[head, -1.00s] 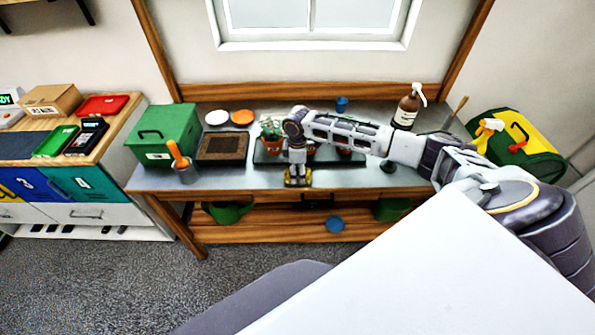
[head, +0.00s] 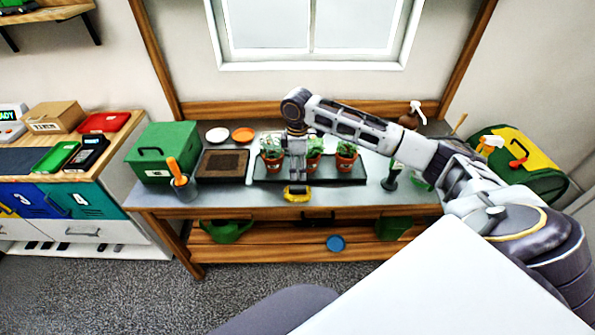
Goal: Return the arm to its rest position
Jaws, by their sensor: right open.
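My right arm reaches in from the right across the potting bench (head: 225,197). The forearm passes above the bench and hides part of the brown spray bottle (head: 410,118). My left gripper is not in view.
Three potted plants, one a right plant (head: 346,156), stand on the tray. A green box (head: 163,152), a brown seed tray (head: 222,166) and a cup with an orange-handled tool (head: 183,186) are on the left. A green-yellow bag (head: 520,160) sits at the right.

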